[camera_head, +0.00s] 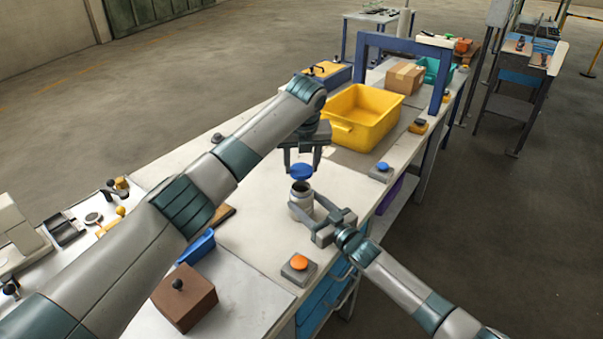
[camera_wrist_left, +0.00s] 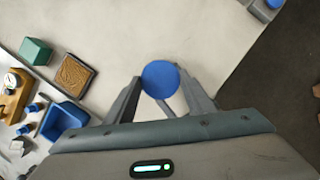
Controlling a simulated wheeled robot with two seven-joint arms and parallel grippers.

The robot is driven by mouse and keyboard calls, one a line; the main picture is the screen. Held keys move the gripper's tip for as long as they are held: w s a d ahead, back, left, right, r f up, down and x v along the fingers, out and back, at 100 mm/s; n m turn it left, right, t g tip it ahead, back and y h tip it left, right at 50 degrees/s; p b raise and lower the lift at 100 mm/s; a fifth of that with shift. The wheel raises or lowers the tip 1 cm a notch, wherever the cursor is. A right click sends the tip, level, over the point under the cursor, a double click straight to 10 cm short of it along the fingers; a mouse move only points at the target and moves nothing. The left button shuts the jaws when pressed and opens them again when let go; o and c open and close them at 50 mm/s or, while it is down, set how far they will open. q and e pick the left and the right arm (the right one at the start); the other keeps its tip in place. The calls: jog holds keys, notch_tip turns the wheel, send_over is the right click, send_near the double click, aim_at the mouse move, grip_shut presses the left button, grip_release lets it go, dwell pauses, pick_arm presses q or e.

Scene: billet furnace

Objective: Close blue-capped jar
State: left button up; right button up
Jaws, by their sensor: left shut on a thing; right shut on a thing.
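The jar (camera_head: 300,196) stands upright on the white bench, open at the top, with a dark mouth showing. My right gripper (camera_head: 310,212) is shut on the jar from the right side. The blue cap (camera_head: 301,172) is held just above the jar's mouth, apart from it, by my left gripper (camera_head: 302,167), which points down and is shut on it. In the left wrist view the cap (camera_wrist_left: 161,78) is a blue disc between the two fingers (camera_wrist_left: 160,90), and it hides the jar below.
A blue-button box (camera_head: 382,171) and an orange-button box (camera_head: 298,267) sit near the right edge. A brown box (camera_head: 184,298) and a blue tray (camera_head: 196,248) are at the front left.

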pick_arm(q)
jog(key=shift+f, duration=1.35)
jog(key=shift+f, duration=0.1)
jog(key=shift+f, duration=0.8)
jog(key=shift+f, duration=0.5)
pick_arm(e)
grip_shut()
pick_arm(q)
jog(key=m+h, duration=0.1)
jog(key=m, duration=0.2)
jog(key=m+h, duration=0.1)
jog(key=m, duration=0.2)
jog(key=shift+a+m, duration=0.2)
jog(key=shift+m, duration=0.1)
